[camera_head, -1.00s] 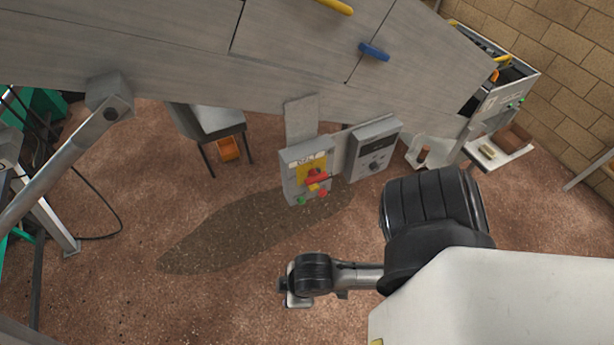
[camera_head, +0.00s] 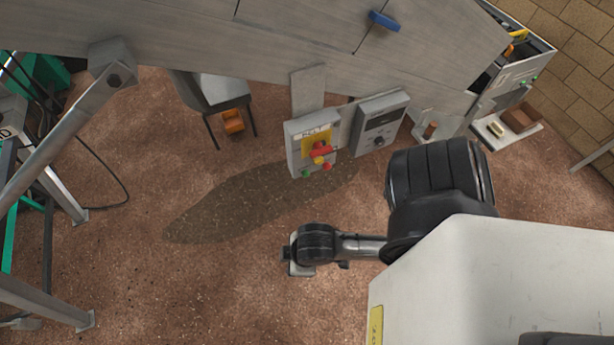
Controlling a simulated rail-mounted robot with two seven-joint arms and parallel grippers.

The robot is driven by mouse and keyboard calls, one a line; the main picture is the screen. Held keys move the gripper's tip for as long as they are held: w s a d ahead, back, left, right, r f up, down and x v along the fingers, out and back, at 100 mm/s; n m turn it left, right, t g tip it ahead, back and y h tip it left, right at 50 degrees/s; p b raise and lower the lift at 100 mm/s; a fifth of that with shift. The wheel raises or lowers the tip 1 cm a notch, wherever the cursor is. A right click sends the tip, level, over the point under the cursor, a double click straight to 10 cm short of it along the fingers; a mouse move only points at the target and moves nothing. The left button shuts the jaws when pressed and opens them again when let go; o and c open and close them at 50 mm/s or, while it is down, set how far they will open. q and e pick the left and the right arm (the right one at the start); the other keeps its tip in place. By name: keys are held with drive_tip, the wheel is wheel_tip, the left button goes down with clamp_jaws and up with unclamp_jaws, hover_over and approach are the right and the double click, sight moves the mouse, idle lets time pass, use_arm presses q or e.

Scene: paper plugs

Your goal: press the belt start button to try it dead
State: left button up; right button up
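The belt control box (camera_head: 292,152) is grey with a label reading BELT and hangs below the grey sloping panel. It carries a yellow plate (camera_head: 308,146) with a red switch handle (camera_head: 322,151) and a small yellow piece just under it. A green button (camera_head: 306,174) is at its lower left and a red button (camera_head: 327,166) at its lower right. My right arm comes in from the right. Its gripper (camera_head: 289,256) is below the box in the picture, apart from it; its fingers are too small and hidden to read. My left gripper is out of view.
A second grey box (camera_head: 379,122) with a dark dial is right of the belt box. A grey chair (camera_head: 222,92) stands behind to the left, near an orange object (camera_head: 233,121). Metal frame legs (camera_head: 60,180) stand at left. The brown floor (camera_head: 190,285) has free room.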

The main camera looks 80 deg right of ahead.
clamp_jaws()
idle(0.3)
idle(1.4)
